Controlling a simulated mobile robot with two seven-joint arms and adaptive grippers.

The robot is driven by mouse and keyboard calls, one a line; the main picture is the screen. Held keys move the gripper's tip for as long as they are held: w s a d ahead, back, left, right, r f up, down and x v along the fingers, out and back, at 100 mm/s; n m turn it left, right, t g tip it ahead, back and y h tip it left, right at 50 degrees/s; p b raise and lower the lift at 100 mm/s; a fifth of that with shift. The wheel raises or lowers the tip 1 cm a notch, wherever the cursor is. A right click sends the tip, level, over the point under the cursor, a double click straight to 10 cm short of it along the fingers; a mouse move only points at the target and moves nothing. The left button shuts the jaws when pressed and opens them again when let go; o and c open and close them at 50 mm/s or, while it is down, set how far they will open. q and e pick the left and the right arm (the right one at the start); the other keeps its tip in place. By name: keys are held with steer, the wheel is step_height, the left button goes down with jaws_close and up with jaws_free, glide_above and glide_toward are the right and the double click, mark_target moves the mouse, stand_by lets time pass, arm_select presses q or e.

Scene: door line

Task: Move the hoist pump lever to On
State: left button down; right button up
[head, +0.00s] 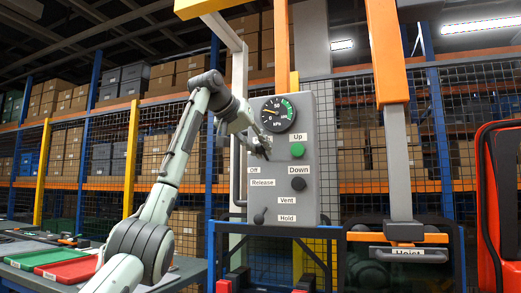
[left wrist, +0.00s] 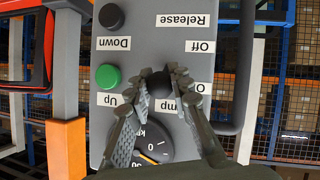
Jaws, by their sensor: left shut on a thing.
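The grey control panel (head: 309,160) stands ahead, with a pressure gauge (head: 278,114) at its top. My left gripper (head: 264,150) is at the panel's left side, above the Off label (head: 254,170). In the left wrist view, which shows the panel upside down, its fingers (left wrist: 163,78) are shut on the dark pump lever (left wrist: 159,84). The lever's knob is about level with the partly hidden label starting with O (left wrist: 204,88), away from the Off label. The Pump label is partly covered by a finger. The gripper hides the lever in the head view. My right gripper is out of view.
The green Up button (head: 297,150) and black Down button (head: 298,184) are right of the gripper. A Vent/Hold lever (head: 260,215) is lower on the panel. An orange post (head: 386,50) and the Hoist-labelled part (head: 407,253) stand right. A mesh fence and shelves are behind.

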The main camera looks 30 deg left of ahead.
arm_select(q)
steer(key=c, duration=1.3)
jaws_free()
steer(key=shift+c, duration=0.2)
steer(key=v, duration=1.2)
steer(key=shift+s+f, duration=0.1)
